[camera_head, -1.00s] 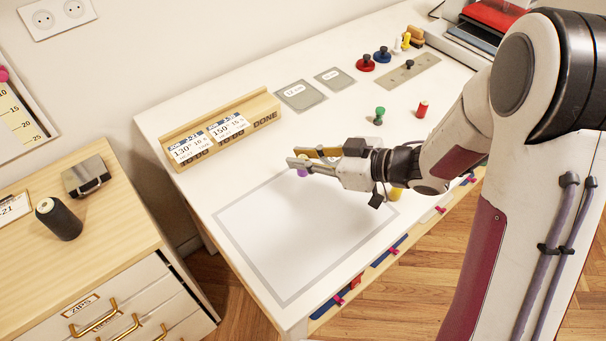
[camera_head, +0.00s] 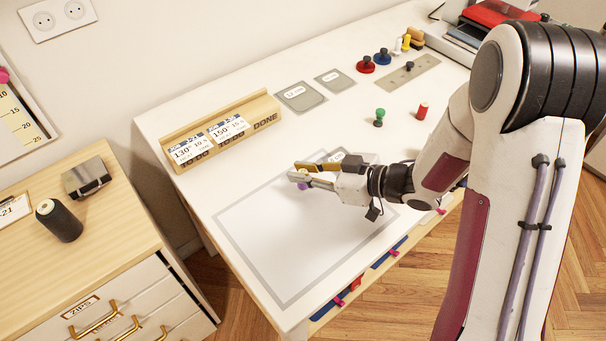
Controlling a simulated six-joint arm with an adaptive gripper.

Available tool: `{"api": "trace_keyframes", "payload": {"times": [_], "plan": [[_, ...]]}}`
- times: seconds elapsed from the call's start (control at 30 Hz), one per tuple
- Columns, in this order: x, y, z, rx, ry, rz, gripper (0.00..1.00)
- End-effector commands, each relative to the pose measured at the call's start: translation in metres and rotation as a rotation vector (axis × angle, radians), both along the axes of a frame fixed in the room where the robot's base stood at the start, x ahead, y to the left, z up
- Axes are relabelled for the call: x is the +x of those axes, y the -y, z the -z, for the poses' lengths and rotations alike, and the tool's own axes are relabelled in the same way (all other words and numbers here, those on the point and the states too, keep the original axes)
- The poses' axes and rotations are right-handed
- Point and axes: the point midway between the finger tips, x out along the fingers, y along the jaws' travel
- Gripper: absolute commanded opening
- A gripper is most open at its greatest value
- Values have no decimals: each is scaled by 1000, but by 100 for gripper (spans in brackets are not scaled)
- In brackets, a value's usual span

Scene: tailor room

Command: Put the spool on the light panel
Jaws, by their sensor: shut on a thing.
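The light panel (camera_head: 290,250) is the white rectangle with a grey border on the white table. My gripper and the spool are over the panel's far part, near its back border. I cannot tell whether the spool touches the panel.
A red spool (camera_head: 422,111) and a green-topped item (camera_head: 379,117) stand behind my arm. A wooden card rack (camera_head: 220,130) stands at the table's back left. A black spool (camera_head: 59,220) is on the wooden cabinet (camera_head: 120,215). The panel's near part is clear.

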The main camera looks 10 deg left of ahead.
Motion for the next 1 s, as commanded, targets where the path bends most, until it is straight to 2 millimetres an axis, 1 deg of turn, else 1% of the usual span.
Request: {"api": "trace_keyframes", "payload": {"times": [0.1,0.2,0.67,0.7,0.77,1.0], "plan": [[0,0,9,1,-2,1,4],[0,0,12,1,1,0,4],[0,0,16,0,0,0,4],[0,0,16,0,0,0,18],[0,0,16,1,0,0,32],[0,0,16,1,1,0,32]]}}
